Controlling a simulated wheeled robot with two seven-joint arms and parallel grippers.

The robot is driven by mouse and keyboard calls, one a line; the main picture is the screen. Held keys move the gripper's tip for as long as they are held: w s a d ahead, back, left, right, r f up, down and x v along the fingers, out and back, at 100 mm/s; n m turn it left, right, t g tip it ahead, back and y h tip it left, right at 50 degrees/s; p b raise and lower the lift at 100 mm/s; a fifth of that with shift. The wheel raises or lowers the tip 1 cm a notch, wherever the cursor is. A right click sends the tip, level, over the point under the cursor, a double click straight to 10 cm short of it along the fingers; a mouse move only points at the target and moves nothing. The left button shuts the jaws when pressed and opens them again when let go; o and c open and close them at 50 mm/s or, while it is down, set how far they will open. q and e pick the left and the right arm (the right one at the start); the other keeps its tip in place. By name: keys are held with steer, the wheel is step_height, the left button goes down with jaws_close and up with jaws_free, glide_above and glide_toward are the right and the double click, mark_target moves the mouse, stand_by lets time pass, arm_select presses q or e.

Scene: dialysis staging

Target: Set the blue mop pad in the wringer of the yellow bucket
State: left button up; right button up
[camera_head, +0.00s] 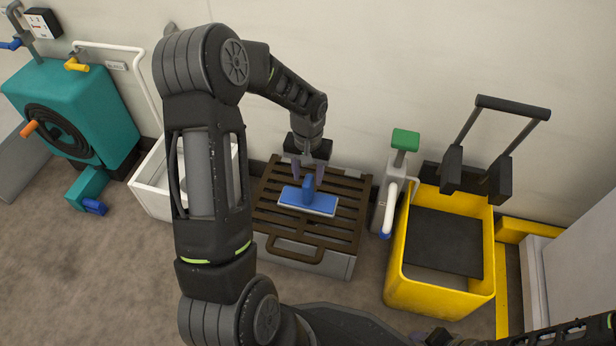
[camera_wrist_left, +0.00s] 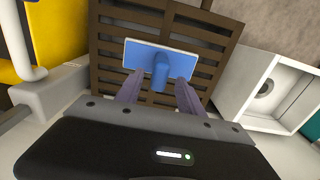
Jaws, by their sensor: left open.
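The blue mop pad (camera_head: 308,203) is a flat rectangle with an upright blue grip on top. It lies on the brown slatted rack (camera_head: 268,222) in the middle of the head view. It also shows in the left wrist view (camera_wrist_left: 138,58). My left gripper (camera_head: 310,172) is open above the pad, its two fingers on either side of the blue grip; I cannot tell if they touch it. The yellow bucket (camera_head: 400,262) stands to the right, with a dark wringer (camera_head: 478,172) and a raised black handle at its back. My right gripper does not show clearly.
A grey post with a green top (camera_head: 405,140) and white pipe stands between rack and bucket. A white basin (camera_head: 150,192) is left of the rack, partly behind my left arm. A teal hose unit (camera_head: 75,100) stands farther left. A pale cabinet (camera_head: 590,265) is at the right.

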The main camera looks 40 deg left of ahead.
arm_select(q)
step_height(320, 180, up, 9)
steer(key=p, duration=0.3)
stand_by(0.6)
steer(key=s+d+f+m+h, duration=0.1)
steer(key=d+f+h, duration=0.1)
steer(key=d+f, duration=0.8)
steer(key=s+d+f+h, duration=0.1)
steer(key=s+d+f, duration=0.4)
steer(key=s+d, duration=0.2)
steer(key=s+d+f+m+t, duration=0.1)
steer(key=s+d+f, duration=0.3)
steer(key=s+d, duration=0.3)
steer(key=d, duration=0.4)
steer(key=shift+s+d+f+h, duration=0.35)
steer(key=shift+d+h, duration=0.05)
